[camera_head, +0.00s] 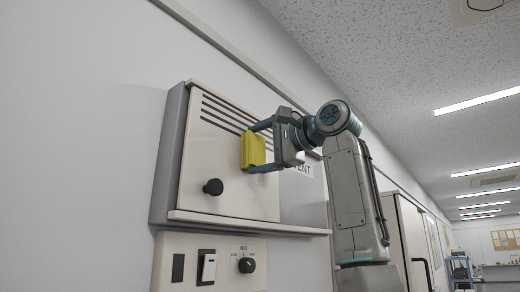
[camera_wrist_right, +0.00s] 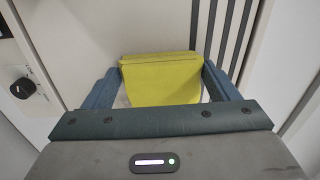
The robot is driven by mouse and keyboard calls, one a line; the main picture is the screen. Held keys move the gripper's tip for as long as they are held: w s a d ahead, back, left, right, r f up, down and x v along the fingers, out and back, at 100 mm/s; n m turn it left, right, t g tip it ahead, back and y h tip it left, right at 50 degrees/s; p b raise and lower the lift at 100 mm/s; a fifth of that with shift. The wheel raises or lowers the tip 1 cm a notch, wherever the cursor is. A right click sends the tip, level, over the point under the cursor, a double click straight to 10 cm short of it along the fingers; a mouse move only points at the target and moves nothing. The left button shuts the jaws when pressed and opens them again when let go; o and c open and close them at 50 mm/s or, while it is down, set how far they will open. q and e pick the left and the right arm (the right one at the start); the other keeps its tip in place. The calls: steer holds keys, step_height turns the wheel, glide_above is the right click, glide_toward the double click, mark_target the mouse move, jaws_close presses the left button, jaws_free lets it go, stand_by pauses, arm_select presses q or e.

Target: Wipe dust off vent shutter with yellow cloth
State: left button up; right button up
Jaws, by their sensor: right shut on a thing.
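The vent shutter (camera_head: 225,180) is a cream panel with dark slots across its upper part and a black knob (camera_head: 213,187) at its lower left. My right gripper (camera_head: 257,150) is shut on the yellow cloth (camera_head: 253,150), which is a folded pad. It holds the cloth at the shutter's face, near the right ends of the slots. In the right wrist view the cloth (camera_wrist_right: 160,80) sits between the two blue fingers, with the shutter's slots (camera_wrist_right: 220,35) beyond it. I cannot tell whether the cloth touches the panel. No dust is clearly visible. My left gripper is not in view.
Below the shutter is a ledge (camera_head: 250,226), then a control panel with a white switch (camera_head: 208,268) and a black dial (camera_head: 247,265). Cabinets (camera_head: 408,235) stand farther along the wall.

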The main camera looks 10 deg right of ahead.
steer(key=shift+r+p, duration=0.4)
steer(key=shift+r, duration=0.4)
steer(key=shift+s+f, duration=0.1)
steer(key=shift+s, duration=0.05)
steer(key=shift+s+d+f+b, duration=0.15)
steer(key=shift+s+d+b, duration=0.3)
steer(key=shift+b, duration=0.25)
steer(key=shift+b+v, duration=0.8)
steer(key=shift+v, duration=1.4)
